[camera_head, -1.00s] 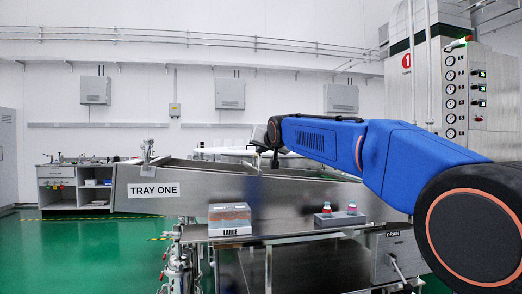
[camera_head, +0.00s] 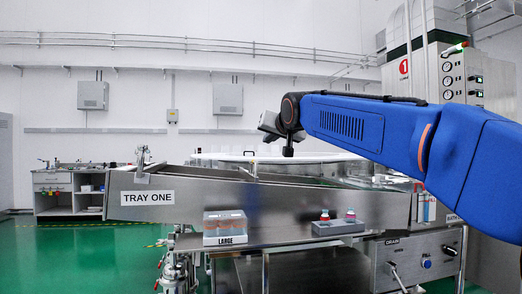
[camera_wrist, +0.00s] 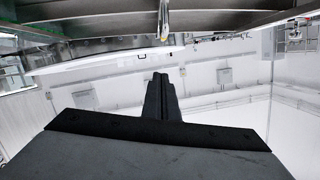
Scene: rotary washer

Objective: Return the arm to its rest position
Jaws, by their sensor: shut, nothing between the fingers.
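My arm shows blue in the head view and reaches in from the right side. My gripper (camera_head: 288,150) is at its left end, small and dark, in front of the steel washer and above its trough. In the wrist view my gripper (camera_wrist: 161,75) shows as a dark narrow shape with the fingers together. It is shut and holds nothing. The wrist view looks at the room upside down, with wall and pipes below the washer's edge.
The steel trough labelled TRAY ONE (camera_head: 148,198) lies below the arm. A box labelled LARGE (camera_head: 225,228) and a grey holder with small bottles (camera_head: 338,228) stand on the steel shelf (camera_head: 275,234). A white control cabinet (camera_head: 440,75) stands at the right. Open air surrounds the gripper.

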